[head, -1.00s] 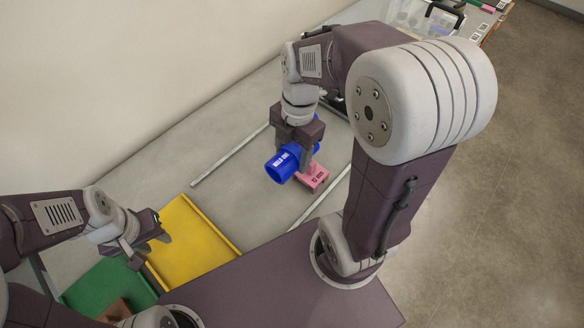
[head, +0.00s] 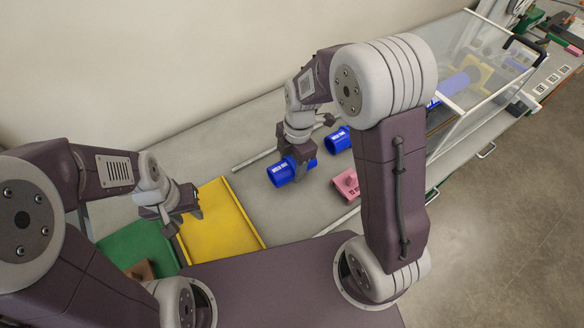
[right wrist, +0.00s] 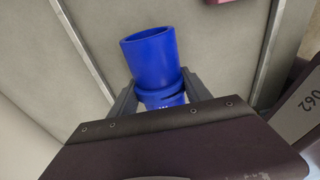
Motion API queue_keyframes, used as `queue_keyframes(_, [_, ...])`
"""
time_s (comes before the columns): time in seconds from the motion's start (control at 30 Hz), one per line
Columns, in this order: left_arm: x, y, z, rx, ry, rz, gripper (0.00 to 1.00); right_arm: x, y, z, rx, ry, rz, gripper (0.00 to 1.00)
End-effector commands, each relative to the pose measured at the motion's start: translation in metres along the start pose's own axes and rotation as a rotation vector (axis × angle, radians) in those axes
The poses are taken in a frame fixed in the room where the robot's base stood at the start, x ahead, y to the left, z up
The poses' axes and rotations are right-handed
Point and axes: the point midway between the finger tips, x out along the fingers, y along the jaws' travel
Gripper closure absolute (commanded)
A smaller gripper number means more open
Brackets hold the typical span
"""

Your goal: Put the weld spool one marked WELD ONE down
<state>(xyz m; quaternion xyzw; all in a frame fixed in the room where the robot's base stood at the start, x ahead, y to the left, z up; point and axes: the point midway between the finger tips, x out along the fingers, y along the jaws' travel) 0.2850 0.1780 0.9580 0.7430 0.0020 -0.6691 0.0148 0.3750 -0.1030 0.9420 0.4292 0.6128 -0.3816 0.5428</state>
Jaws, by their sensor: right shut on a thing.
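The blue weld spool (head: 281,174), with a white label that appears to read WELD ONE, is held in my right gripper (head: 298,172) over the grey bench. In the right wrist view the spool (right wrist: 150,58) sits between the two fingers of my right gripper (right wrist: 158,95), its open end pointing away. I cannot tell whether it touches the bench. My left gripper (head: 182,218) is empty, its fingers apart, over the edge of the yellow tray (head: 222,228).
A second blue spool (head: 337,140) lies behind and right. A pink block (head: 345,184) sits right of the held spool. A green tray (head: 130,243) is at the left, a clear-sided case (head: 492,78) at the right.

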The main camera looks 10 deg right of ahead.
Motion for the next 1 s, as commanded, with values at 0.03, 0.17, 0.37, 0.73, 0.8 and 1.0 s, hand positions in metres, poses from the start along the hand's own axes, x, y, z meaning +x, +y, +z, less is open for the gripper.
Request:
queue_keyframes(0.03, [0.001,0.000,0.000,0.000,0.000,0.000,0.64,0.009,-0.001,0.001,0.000,0.001,-0.004,0.97])
queue_keyframes(0.17, [0.001,0.000,0.000,0.000,0.000,0.000,0.64,0.019,0.000,0.003,-0.001,0.000,0.001,0.97])
queue_keyframes(0.37, [0.001,0.000,0.000,0.000,0.000,0.000,0.64,0.019,0.000,0.003,-0.001,0.000,0.002,0.97])
queue_keyframes(0.73, [0.004,0.000,0.000,0.000,0.000,0.000,0.64,0.022,0.000,0.003,-0.001,0.000,0.001,0.22])
queue_keyframes(0.8, [0.004,0.000,0.000,0.000,0.000,0.000,0.64,0.022,0.000,0.003,-0.001,0.000,0.001,0.22])
queue_keyframes(1.0, [-0.001,0.000,0.000,0.000,0.000,0.000,0.64,0.007,0.001,0.003,-0.002,-0.001,0.005,0.22])
